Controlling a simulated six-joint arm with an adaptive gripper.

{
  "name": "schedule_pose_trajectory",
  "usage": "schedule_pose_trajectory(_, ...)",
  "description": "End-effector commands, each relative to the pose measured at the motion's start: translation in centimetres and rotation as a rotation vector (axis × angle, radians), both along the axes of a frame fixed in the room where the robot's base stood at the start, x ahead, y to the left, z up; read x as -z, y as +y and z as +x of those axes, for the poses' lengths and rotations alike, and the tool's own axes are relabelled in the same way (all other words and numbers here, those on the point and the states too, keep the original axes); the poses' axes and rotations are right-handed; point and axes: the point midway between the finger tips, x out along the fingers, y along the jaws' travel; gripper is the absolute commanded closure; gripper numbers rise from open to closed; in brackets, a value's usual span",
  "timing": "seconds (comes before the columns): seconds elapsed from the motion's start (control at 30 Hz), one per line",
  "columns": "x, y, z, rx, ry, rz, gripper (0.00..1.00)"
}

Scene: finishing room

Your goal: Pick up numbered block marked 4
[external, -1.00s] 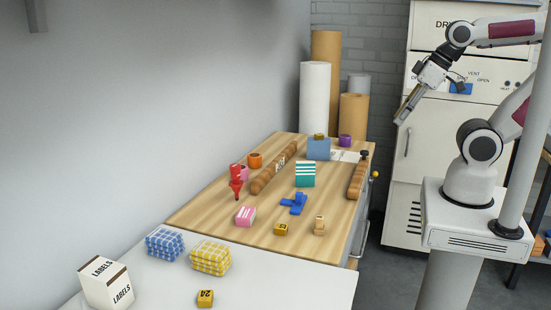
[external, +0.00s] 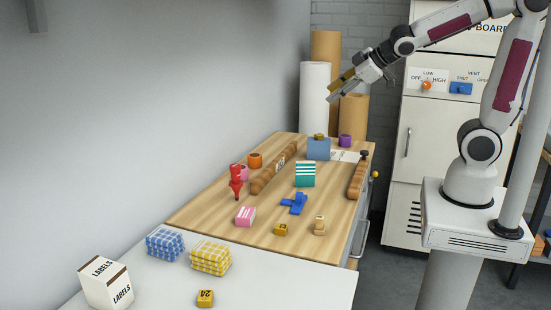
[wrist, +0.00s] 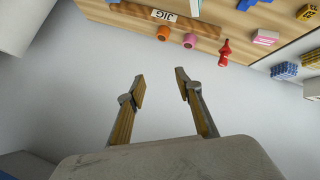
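Small yellow blocks with dark markings show in the external view. One yellow block (external: 281,229) lies on the wooden bench top near its front; its marking is too small to read surely. Another yellow block (external: 205,298) on the white table at the front seems to read 24. A third yellowish block (external: 319,136) sits on a blue box, its marking unclear. I cannot tell which is marked 4. A yellow block (wrist: 308,13) shows at the wrist view's upper right. My gripper (external: 336,90) is open and empty, high above the bench's far end; its fingertips (wrist: 160,77) are apart.
The bench holds a JIG-marked brown bar (external: 274,173), a red figure-like piece (external: 236,181), a teal striped box (external: 305,174), a blue cross-shaped piece (external: 294,203) and a pink box (external: 245,216). Tall rolls (external: 315,95) stand behind. Checkered bundles (external: 211,258) lie on the white table.

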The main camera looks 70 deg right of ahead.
Motion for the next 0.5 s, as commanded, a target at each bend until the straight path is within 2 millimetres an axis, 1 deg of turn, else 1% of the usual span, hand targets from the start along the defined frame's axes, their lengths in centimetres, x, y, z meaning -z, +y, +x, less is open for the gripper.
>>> schedule_pose_trajectory(0.03,0.3,0.1,1.3,-0.027,-0.007,-0.016,0.65)
schedule_pose_trajectory(0.2,0.9,1.0,5.1,-0.137,-0.042,-0.064,0.65)
schedule_pose_trajectory(0.37,2.1,2.3,8.3,-0.250,-0.067,-0.094,0.65)
schedule_pose_trajectory(0.5,3.6,3.9,10.6,-0.359,-0.081,-0.107,0.65)
